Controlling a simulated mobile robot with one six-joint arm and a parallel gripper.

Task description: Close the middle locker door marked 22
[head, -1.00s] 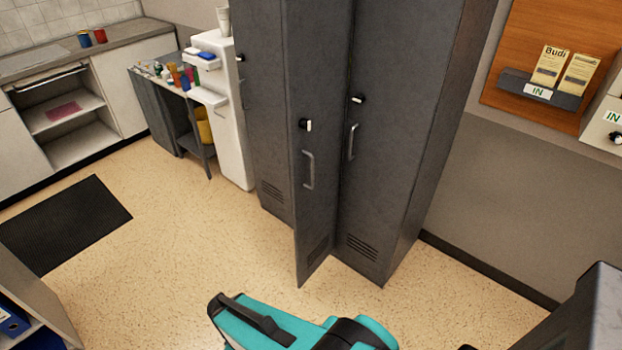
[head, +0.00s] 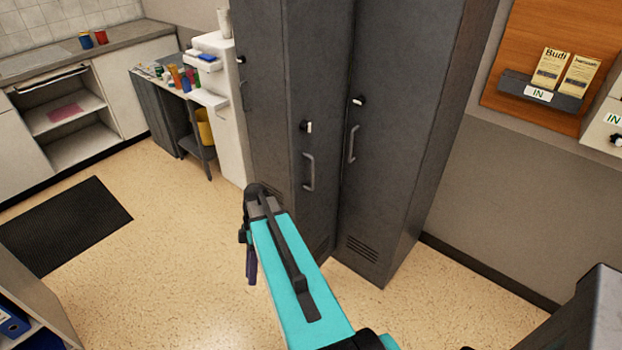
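The middle locker door (head: 313,90) is dark grey and stands ajar, swung out from the row of lockers. Its handle (head: 308,172) and a black-and-white lock knob (head: 306,127) face me. No number can be read on it. My teal arm rises in front of the door's lower part and hides its bottom edge. My gripper (head: 251,268) seems to be the small dark part hanging at the arm's far end, left of the door's free edge. It is seen edge-on, so its fingers cannot be made out. I cannot tell whether it touches the door.
The right locker door (head: 385,130) is shut, with its own handle. A white cabinet (head: 225,130) and a cluttered side table (head: 185,90) stand left of the lockers. The floor (head: 170,240) left of my arm is clear, with a black mat (head: 65,225) beyond.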

